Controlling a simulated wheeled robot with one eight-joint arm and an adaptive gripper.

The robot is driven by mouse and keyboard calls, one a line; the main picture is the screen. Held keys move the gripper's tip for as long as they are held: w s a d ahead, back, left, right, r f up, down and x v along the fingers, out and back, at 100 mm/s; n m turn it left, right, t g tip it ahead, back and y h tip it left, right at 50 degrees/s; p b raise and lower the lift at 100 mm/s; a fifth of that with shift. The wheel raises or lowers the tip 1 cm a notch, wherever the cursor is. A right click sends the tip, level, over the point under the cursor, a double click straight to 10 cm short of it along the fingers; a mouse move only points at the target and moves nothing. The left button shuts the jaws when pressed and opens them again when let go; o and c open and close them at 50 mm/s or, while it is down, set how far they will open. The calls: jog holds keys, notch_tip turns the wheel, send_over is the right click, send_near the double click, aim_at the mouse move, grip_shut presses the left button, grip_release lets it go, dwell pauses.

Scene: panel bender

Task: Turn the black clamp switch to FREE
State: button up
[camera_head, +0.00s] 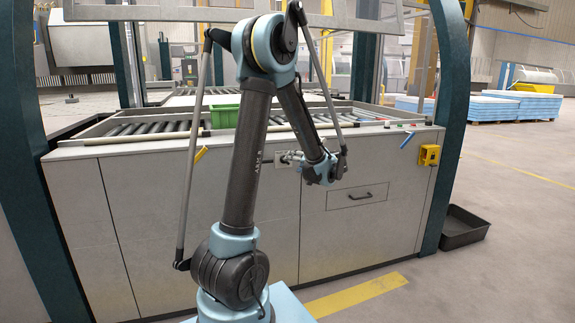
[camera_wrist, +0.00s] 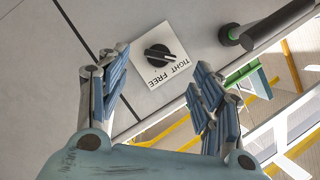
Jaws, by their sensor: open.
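The black clamp switch (camera_wrist: 159,54) sits on a square white plate in the wrist view, with a raised grip bar lying roughly across the picture. The plate carries the words TIGHT and FREE, seen upside down along its lower edge. Which word the knob points at I cannot tell. My gripper (camera_wrist: 160,62) is open, with one blue-padded finger to the left of the plate and the other to its right. The fingers appear apart from the knob, with nothing between them held. In the head view my gripper (camera_head: 290,157) is at the cabinet front, partly covering the small switch plate (camera_head: 282,160).
A black bar handle (camera_wrist: 278,24) sticks out at the upper right of the wrist view. In the head view a drawer handle (camera_head: 361,196) is right of my arm. A yellow box (camera_head: 429,155) is at the cabinet's right end. A black tray (camera_head: 464,228) lies on the floor.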

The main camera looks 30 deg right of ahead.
jog(key=x, duration=0.7)
